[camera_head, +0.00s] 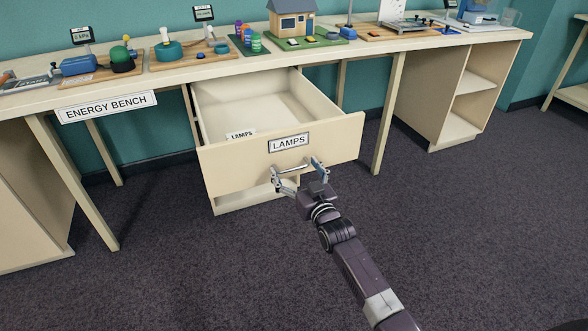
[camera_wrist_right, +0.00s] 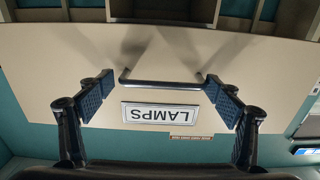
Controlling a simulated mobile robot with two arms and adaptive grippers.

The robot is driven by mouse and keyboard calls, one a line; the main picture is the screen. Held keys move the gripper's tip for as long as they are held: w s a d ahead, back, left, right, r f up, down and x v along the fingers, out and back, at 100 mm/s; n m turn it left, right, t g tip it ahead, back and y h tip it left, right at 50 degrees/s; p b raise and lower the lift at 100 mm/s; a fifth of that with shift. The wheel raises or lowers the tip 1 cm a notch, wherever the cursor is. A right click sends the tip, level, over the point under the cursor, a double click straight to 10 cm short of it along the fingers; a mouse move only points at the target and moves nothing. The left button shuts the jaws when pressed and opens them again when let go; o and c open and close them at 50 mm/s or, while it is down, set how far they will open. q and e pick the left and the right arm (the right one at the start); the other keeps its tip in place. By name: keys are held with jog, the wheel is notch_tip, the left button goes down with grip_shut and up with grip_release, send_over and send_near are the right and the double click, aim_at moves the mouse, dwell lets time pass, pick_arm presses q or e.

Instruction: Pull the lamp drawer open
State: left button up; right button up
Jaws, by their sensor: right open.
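The lamp drawer (camera_head: 230,168) is pulled well out under the bench, and its empty-looking interior shows from above. Its front carries a LAMPS label (camera_head: 289,142) and a metal bar handle (camera_head: 291,169) below it. In the right wrist view the drawer front (camera_wrist_right: 60,75) appears upside down, with the handle (camera_wrist_right: 162,82) and label (camera_wrist_right: 161,112) in the middle. My right gripper (camera_head: 297,171) is open at the handle, one finger to each side of it, not closed on it. Its fingers also show in the wrist view (camera_wrist_right: 160,98). My left gripper is not in view.
The bench top (camera_head: 160,80) carries several models, including a small house (camera_head: 291,20) and a green kettle-like piece (camera_head: 122,60). An ENERGY BENCH sign (camera_head: 106,106) hangs on its front edge. An open shelf unit (camera_head: 465,95) stands at right. Carpet (camera_head: 470,240) in front is clear.

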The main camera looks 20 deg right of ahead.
jog(key=shift+s+a, duration=0.1)
jog(key=s, duration=1.2)
jog(key=shift+d, duration=0.3)
jog(key=shift+f, duration=0.1)
